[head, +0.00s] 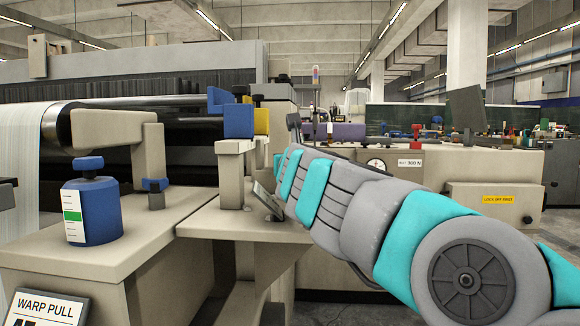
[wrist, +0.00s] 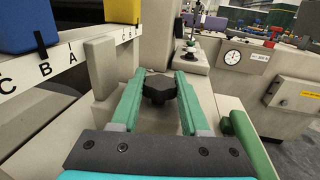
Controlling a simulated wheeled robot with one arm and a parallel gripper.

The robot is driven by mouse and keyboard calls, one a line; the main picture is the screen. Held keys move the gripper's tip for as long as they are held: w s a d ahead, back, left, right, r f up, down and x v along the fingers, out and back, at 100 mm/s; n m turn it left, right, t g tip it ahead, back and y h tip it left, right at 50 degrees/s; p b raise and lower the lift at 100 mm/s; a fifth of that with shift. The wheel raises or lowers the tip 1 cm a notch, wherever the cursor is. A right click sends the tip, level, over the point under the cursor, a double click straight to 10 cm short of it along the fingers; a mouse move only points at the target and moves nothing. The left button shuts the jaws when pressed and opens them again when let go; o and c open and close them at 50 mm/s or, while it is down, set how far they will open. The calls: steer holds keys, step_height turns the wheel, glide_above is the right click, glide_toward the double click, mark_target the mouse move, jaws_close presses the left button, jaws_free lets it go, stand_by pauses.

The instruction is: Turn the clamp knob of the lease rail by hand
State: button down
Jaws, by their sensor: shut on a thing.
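In the wrist view, a black lobed clamp knob (wrist: 159,89) sits between the two green fingers of my gripper (wrist: 160,82). The fingers are shut on its sides. The knob is in front of a beige machine part, and its lower part and mount are partly hidden. In the head view, my grey and teal arm reaches from the lower right toward the middle. The fingers and the held knob cannot be made out there. I cannot tell from these frames how far the knob is turned.
A beige ledge lettered A, B, C (wrist: 70,58) carries a blue block (wrist: 25,25) and a yellow block (wrist: 122,10), left of my gripper. A green bar (wrist: 250,145) lies close on the right. A dial gauge (wrist: 233,57) is beyond. A blue canister (head: 90,210) stands at left.

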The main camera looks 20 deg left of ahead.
steer(key=shift+r+m+h, duration=0.1)
steer(key=shift+m+h, duration=0.2)
steer(key=shift+h, duration=0.1)
steer(key=shift+c, duration=2)
jaws_free()
steer(key=b+v, duration=0.1)
steer(key=v, duration=0.5)
steer(key=shift+s, duration=0.1)
steer(key=shift+v, duration=0.8)
